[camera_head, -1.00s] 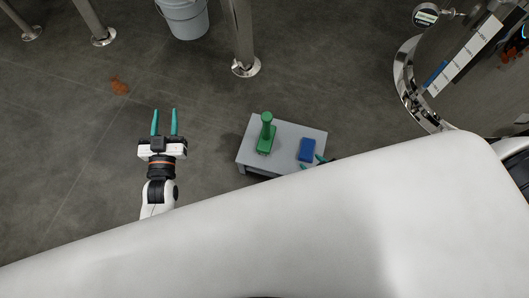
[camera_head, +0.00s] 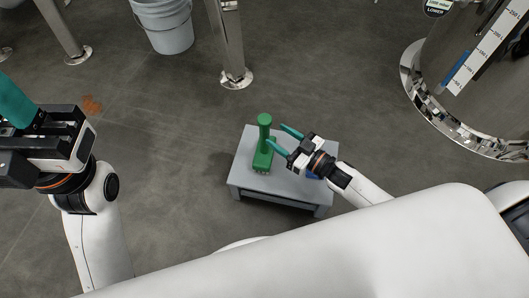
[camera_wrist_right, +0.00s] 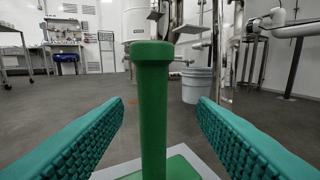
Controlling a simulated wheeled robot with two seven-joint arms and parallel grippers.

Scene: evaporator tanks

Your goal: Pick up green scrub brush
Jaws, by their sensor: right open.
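The green scrub brush (camera_head: 264,146) stands on a small grey table (camera_head: 243,172), its handle upright. In the right wrist view the brush handle (camera_wrist_right: 153,100) rises in the middle, between my two teal fingers and a little beyond their tips. My right gripper (camera_head: 280,138) is open and empty, just right of the brush in the head view, fingers pointing toward it; it also shows in the right wrist view (camera_wrist_right: 160,108). My left gripper (camera_head: 15,105) is large at the left edge, its fingertips cut off by the frame, so its opening is unclear.
A blue object (camera_head: 312,174) on the table is mostly hidden under my right gripper. A grey bucket (camera_head: 167,28) and a metal leg (camera_head: 228,45) stand behind. A steel tank (camera_head: 440,70) is at the right. An orange-brown patch (camera_head: 91,105) is on the floor.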

